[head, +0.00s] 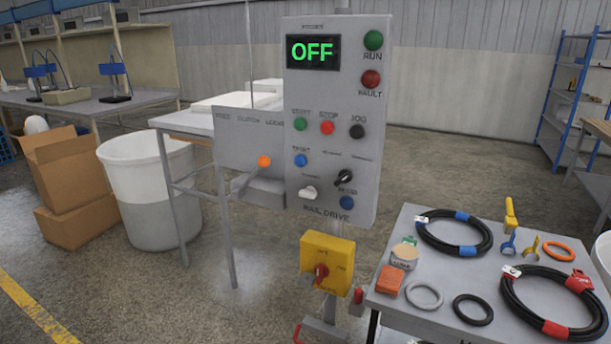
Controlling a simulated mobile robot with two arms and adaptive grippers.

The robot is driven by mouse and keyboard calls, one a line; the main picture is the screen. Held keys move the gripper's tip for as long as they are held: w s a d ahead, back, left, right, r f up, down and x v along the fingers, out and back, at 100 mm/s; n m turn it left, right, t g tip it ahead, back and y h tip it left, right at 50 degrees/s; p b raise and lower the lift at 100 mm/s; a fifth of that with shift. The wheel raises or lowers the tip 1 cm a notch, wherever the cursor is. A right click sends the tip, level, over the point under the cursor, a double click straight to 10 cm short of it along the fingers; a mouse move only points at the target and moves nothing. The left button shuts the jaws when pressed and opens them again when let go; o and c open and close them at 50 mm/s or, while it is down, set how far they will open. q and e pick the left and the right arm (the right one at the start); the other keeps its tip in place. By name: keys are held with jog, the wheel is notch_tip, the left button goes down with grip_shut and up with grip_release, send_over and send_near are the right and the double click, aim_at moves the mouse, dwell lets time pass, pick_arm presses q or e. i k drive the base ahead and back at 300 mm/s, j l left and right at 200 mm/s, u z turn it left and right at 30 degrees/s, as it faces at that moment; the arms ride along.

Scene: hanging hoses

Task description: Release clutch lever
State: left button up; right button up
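The clutch lever (264,162) has an orange knob on a short grey arm. It sticks out from a grey side plate (232,150) joined to the left of the control panel. The plate has small lettering along its top, in which a word like "CLUTCH" sits in the middle; the rest is hard to read. The knob is up and to the right of the arm's lower end. The grey control panel (337,85) stands upright, and its display (313,51) reads "OFF" in green. Neither of my grippers shows in the head view, and nothing touches the lever.
A yellow box with a red switch (327,262) is below the panel. A table (455,310) with coiled black hoses (454,233), rings and small tools stands at the front right. A white bin (152,185) and cardboard boxes (75,170) stand left. Floor shows between the bin and panel.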

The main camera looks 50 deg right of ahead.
aim_at(263, 162)
jog(key=z, duration=1.2)
